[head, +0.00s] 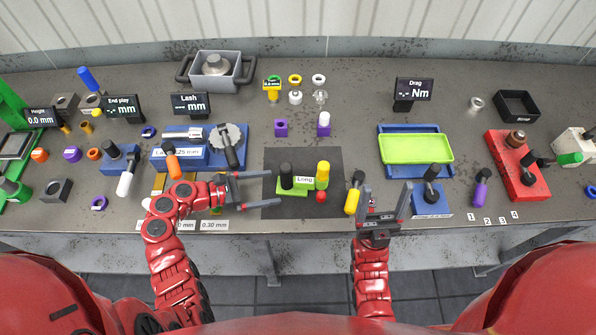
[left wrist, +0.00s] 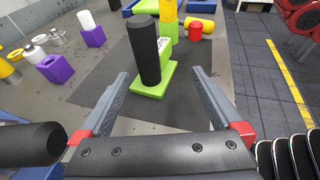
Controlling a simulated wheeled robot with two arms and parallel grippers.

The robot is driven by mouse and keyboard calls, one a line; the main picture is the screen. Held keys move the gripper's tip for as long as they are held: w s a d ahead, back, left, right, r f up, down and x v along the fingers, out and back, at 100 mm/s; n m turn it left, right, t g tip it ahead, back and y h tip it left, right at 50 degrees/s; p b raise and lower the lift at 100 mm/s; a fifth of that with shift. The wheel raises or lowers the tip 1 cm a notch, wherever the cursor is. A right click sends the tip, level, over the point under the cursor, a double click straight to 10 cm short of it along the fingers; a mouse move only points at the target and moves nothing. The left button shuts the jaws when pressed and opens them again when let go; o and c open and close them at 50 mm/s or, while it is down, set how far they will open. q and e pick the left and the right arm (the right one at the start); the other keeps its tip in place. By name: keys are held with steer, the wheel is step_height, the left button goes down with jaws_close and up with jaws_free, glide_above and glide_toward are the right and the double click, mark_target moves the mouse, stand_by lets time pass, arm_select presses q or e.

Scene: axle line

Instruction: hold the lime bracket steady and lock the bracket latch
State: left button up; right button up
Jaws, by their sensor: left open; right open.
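The lime bracket (head: 293,192) lies on a dark mat, with a black upright post (head: 286,172), a "Long" label and a yellow-and-lime post (head: 322,172). A red knob (head: 321,197) sits at its front right; I cannot tell which part is the latch. My left gripper (head: 268,189) is open and empty, just left of the bracket and pointing at it. In the left wrist view the lime base (left wrist: 152,82) and black post (left wrist: 146,50) stand ahead of the open fingers (left wrist: 160,76), not between them. My right gripper (head: 387,191) is open and empty, right of the mat.
Purple blocks (head: 281,128) stand behind the mat.

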mark_target(290, 185)
arm_select(q)
steer(key=b+x, duration=0.2)
steer(key=x, duration=0.1)
steer(key=b+x, duration=0.2)
steer(key=x, duration=0.1)
steer(key=shift+d+f, duration=0.1)
steer(key=shift+f, duration=0.2)
steer(key=shift+w+d+p, duration=0.2)
steer(key=shift+d+p, duration=0.15)
steer(key=shift+d, duration=0.1)
steer(key=shift+w+d+p, duration=0.25)
steer(key=shift+d+p, duration=0.05)
steer(key=shift+d, duration=0.15)
steer(key=shift+w+d+f, duration=0.15)
steer(key=shift+d+f, duration=0.2)
steer(key=shift+d, duration=0.3)
